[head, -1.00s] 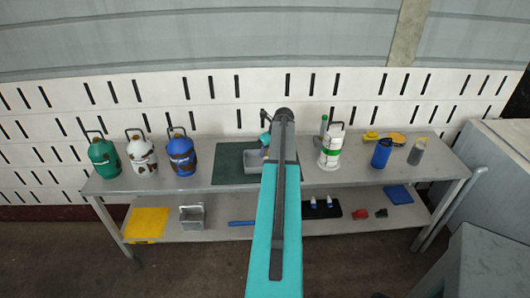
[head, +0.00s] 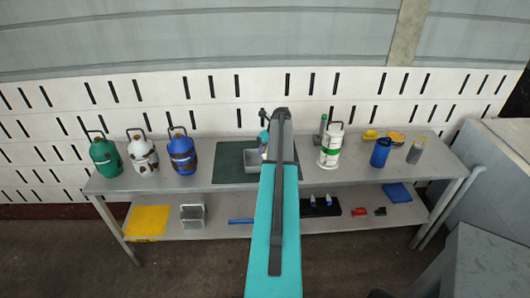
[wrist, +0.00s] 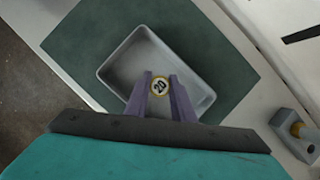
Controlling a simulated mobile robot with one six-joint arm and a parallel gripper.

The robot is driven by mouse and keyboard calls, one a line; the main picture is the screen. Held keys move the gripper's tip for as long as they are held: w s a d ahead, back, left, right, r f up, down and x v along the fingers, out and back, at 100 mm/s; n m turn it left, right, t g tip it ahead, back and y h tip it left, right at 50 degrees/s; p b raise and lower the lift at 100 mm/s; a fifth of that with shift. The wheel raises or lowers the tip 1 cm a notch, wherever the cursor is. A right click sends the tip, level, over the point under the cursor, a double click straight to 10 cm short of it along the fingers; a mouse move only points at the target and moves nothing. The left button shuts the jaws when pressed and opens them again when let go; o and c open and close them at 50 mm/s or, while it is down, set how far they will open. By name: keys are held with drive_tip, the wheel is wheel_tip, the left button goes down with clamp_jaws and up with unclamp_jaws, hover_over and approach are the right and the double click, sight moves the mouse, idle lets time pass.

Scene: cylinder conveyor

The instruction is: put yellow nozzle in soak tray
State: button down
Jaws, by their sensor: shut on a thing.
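My gripper (wrist: 160,88) has two purple fingers shut on a small round nozzle with a yellow rim, the yellow nozzle (wrist: 159,86), with its face marked "20" towards the camera. In the wrist view the nozzle shows over the inside of the grey rectangular soak tray (wrist: 118,68). I cannot tell its height above the tray floor. The tray lies on a dark green mat (wrist: 75,42). In the head view the tray (head: 251,162) is partly hidden by my arm, and the nozzle cannot be made out there.
Green (head: 104,157), white (head: 143,157) and blue (head: 182,157) canisters stand left of the mat (head: 228,172). A white canister with a green band (head: 331,148), blue cup (head: 380,153) and grey bottle (head: 415,152) stand to the right. A grey block (wrist: 295,145) lies beside the mat.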

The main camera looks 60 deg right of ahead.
drive_tip(key=shift+f+p, duration=0.4)
drive_tip(key=shift+f, duration=0.75)
drive_tip(key=shift+f, duration=0.2)
drive_tip(key=c, duration=1.5)
unclamp_jaws()
drive_tip(key=shift+r, duration=0.25)
drive_tip(key=shift+b+v, duration=1.6)
drive_tip(key=shift+v, duration=4.4)
drive_tip(key=shift+a+f, duration=0.1)
